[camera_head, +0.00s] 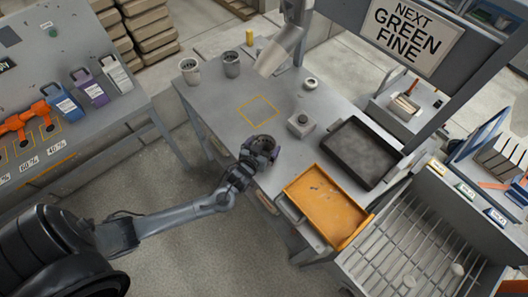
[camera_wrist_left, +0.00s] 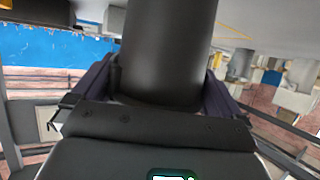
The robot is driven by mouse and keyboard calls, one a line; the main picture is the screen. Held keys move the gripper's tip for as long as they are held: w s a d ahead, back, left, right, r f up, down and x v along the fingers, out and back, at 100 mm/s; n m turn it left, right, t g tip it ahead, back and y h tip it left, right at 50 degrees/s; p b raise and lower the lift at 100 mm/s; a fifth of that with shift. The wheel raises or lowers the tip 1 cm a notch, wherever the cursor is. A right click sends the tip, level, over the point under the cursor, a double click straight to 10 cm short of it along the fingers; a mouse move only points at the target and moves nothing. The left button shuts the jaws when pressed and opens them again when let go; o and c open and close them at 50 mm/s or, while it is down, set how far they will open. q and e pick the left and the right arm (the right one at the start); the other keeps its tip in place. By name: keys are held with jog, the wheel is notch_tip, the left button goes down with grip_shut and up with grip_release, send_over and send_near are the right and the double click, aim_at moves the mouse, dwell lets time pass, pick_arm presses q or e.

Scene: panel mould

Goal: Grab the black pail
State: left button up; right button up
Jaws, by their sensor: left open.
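The black pail (camera_head: 264,144) is near the front edge of the grey worktable (camera_head: 222,106) in the head view. In the left wrist view the pail (camera_wrist_left: 168,45) is a large dark cylinder filling the upper middle. My left gripper (camera_head: 258,154) is at the pail, with its purple-sided fingers open on either side of it. Whether the fingers touch the pail cannot be told. The pail's lower part is hidden by the gripper. My right gripper is not in view.
A grey spout (camera_head: 280,52) hangs above the table. An orange tray (camera_head: 326,206) and a black tray (camera_head: 360,153) lie to the right. A yellow-outlined square (camera_head: 258,110) is clear.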

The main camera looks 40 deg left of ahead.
pick_arm(q)
jog(key=c, duration=1.1)
jog(key=shift+r, duration=0.1)
